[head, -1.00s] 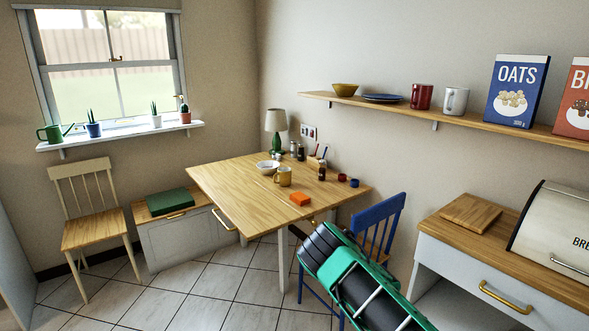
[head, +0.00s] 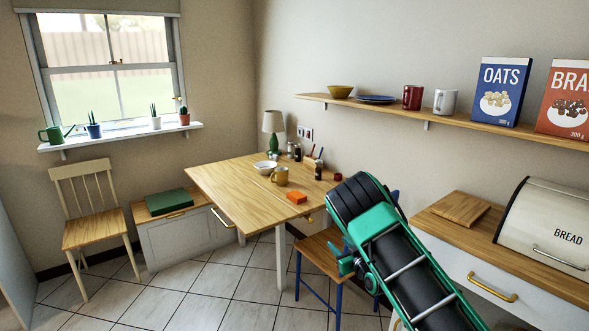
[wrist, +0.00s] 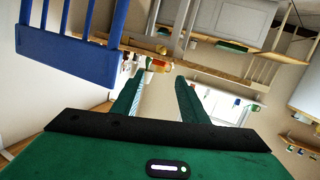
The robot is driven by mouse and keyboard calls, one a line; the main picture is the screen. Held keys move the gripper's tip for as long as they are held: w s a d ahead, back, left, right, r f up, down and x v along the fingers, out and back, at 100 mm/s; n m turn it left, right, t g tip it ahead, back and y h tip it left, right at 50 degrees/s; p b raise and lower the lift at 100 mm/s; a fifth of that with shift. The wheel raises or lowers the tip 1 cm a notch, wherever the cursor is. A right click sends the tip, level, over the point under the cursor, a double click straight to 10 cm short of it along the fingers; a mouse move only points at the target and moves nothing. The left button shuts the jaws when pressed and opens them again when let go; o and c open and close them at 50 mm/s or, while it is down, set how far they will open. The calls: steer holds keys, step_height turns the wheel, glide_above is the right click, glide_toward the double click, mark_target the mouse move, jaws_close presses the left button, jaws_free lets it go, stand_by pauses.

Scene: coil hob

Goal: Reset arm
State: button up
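My gripper (wrist: 157,95) shows in the wrist view with two green fingers apart and nothing between them. In the head view my green and black arm rises from the lower right in front of the blue chair (head: 311,290), and I cannot make out the fingertips there. The wooden table (head: 225,180) stands left of my arm.
The blue chair's back (wrist: 68,58) fills the upper left of the wrist view. A counter (head: 540,277) with a bread bin (head: 545,225) and a board (head: 460,208) lies right of my arm. A wall shelf (head: 450,122) holds mugs and boxes.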

steer(key=s+d+r+m+g+h, duration=0.2)
steer(key=s+d+r, duration=0.1)
steer(key=r, duration=0.4)
steer(key=s+d+r+m+g, duration=0.1)
steer(key=s+d+r+g, duration=0.1)
steer(key=s+r, duration=0.45)
steer(key=s+d+r+g+h, duration=0.1)
steer(key=s+d+r+g, duration=0.15)
steer(key=s, duration=0.75)
steer(key=s+d+r+m+g, duration=0.1)
steer(key=s+r, duration=0.4)
steer(key=s, duration=0.3)
steer(key=s+d+r+m+g+h, duration=0.1)
steer(key=s+d+g, duration=0.1)
steer(key=s, duration=0.7)
steer(key=s+d+r+g+h, duration=0.1)
steer(key=s+d, duration=0.1)
steer(key=s, duration=0.6)
steer(key=s+d+m+g, duration=0.2)
steer(key=s+d, duration=0.3)
steer(key=s, duration=0.3)
steer(key=s+d+f+m+g, duration=0.1)
steer(key=s+d+m+g, duration=0.2)
steer(key=s+d, duration=0.3)
steer(key=shift+s+f+m, duration=0.25)
steer(key=shift+s+m, duration=0.45)
steer(key=shift+s, duration=0.55)
steer(key=shift+d, duration=0.1)
